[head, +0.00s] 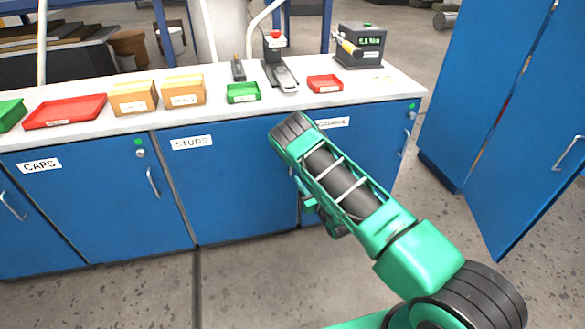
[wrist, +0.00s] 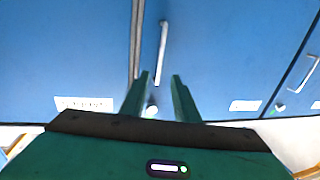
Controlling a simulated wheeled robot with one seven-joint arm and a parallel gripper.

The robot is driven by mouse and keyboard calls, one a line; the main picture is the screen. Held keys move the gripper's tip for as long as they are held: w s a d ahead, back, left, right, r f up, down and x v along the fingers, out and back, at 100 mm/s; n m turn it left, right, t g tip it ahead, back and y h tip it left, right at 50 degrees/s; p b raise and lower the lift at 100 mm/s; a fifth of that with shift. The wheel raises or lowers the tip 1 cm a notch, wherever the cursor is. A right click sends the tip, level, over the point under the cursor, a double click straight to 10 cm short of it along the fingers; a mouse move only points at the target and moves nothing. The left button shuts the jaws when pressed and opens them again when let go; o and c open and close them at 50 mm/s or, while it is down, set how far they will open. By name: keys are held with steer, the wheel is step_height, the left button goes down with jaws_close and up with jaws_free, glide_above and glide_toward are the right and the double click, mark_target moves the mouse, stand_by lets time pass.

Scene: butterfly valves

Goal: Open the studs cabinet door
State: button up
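The blue studs door (head: 225,190) is shut, with a white STUDS label (head: 192,143) at its upper left. My arm covers its right edge in the head view. The wrist view seems turned upside down. There the door (wrist: 215,50) shows a pale bar handle (wrist: 162,50) close to the gap beside the neighbouring door. My gripper (wrist: 160,76) is open and empty, its two green fingers pointing towards the door, below the handle in that picture. A round lock (wrist: 150,111) shows between the fingers. No contact with the handle is visible.
The caps door (head: 95,205) is at left, another shut door (head: 375,155) at right. The white worktop (head: 210,115) above holds trays, boxes and devices. A tall blue cabinet (head: 480,90) stands at right with a door swung out (head: 530,150). Floor in front is clear.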

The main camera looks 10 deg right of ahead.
steer(key=w+a, duration=0.2)
steer(key=w, duration=0.8)
steer(key=shift+r, duration=0.1)
jaws_close()
